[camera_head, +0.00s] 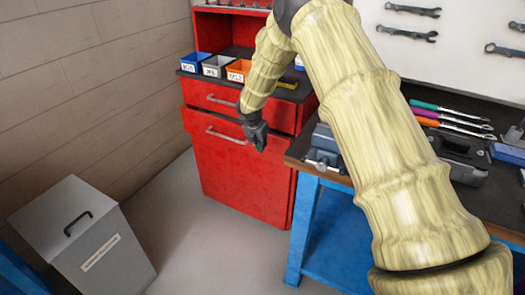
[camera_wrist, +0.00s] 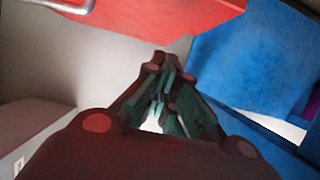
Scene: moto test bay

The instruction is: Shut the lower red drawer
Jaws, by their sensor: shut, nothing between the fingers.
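The red cabinet (camera_head: 245,185) stands against the back wall in the head view. Its lower red drawer (camera_head: 200,122) has a grey bar handle (camera_head: 226,135), and its front stands out a little past the upper drawer (camera_head: 215,90). My gripper (camera_head: 260,146) is shut and empty, in front of the right part of the lower drawer, right of the handle. Whether it touches the front I cannot tell. In the wrist view my closed fingers (camera_wrist: 165,75) point toward the red drawer front (camera_wrist: 170,20), with a piece of handle (camera_wrist: 72,5) at upper left.
Blue, grey and orange bins (camera_head: 238,70) stand on the cabinet top. A blue-legged workbench (camera_head: 303,225) with tools is close on the right. A grey lidded bin (camera_head: 95,245) stands at lower left. The floor (camera_head: 215,245) before the cabinet is clear.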

